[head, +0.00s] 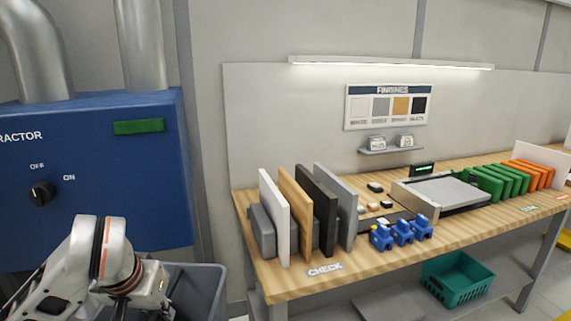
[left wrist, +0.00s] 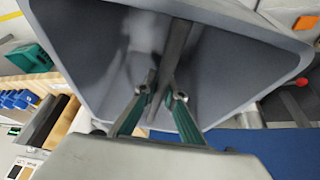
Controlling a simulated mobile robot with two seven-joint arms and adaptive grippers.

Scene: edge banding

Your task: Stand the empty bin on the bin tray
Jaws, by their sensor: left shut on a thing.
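The grey bin (head: 207,283) shows at the bottom of the head view, right of my left gripper (head: 158,298) and below the blue extractor. Only its upper rim and part of its inside show there. In the left wrist view the bin (left wrist: 95,45) fills the upper middle, and its visible inside looks empty. My left gripper (left wrist: 160,98) has its green-padded fingers shut on the bin's dark grey handle bar (left wrist: 177,45). The bin's underside is hidden, so I cannot tell what is under it. I cannot make out a bin tray. My right gripper is out of view.
The blue extractor (head: 90,200) stands at the left. The wooden bench (head: 400,255) at the right carries upright panels, blue clamps and green and orange blocks. A green basket (head: 457,281) sits on the shelf below it. The bench's near left corner is close to the bin.

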